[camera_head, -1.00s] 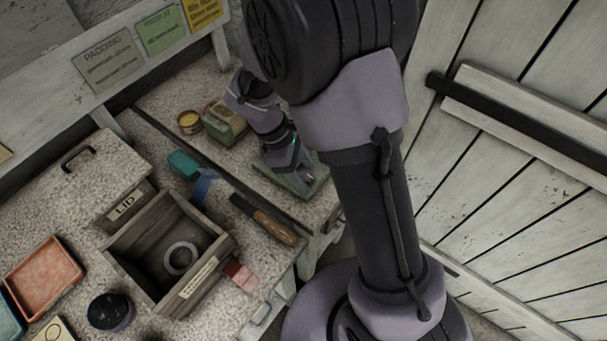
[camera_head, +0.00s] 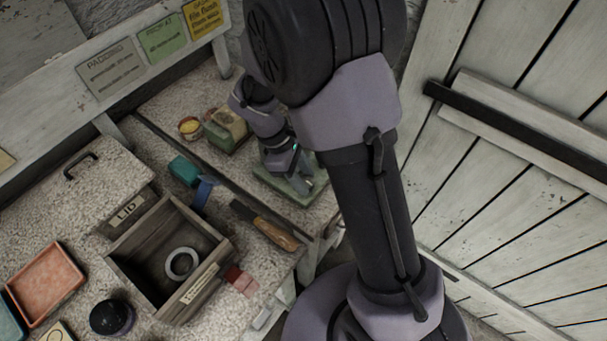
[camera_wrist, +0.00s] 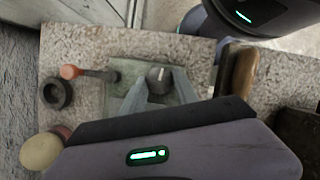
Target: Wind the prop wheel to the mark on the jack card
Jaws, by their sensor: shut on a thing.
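The prop wheel looks to be the small dark, ridged knob (camera_wrist: 158,74) with a pale mark, on a green plate (camera_wrist: 187,88) in the wrist view. My gripper (camera_wrist: 158,86) is shut on it, with one finger on each side. In the head view my gripper (camera_head: 298,181) points down at the green plate (camera_head: 268,181), and the wheel is hidden there. Three cards hang on the back board: a grey one (camera_head: 112,68), a green one (camera_head: 161,36) and a yellow one (camera_head: 203,14). I cannot tell which is the jack card; their small print is unreadable.
An open wooden box (camera_head: 205,250) with a pale ring (camera_head: 182,264), a wood-handled tool (camera_head: 272,232) and a teal block (camera_head: 184,170) lie nearby. The wrist view shows a red-handled tool (camera_wrist: 72,72), a black ring (camera_wrist: 56,92) and a pale round thing (camera_wrist: 40,150) left of the plate.

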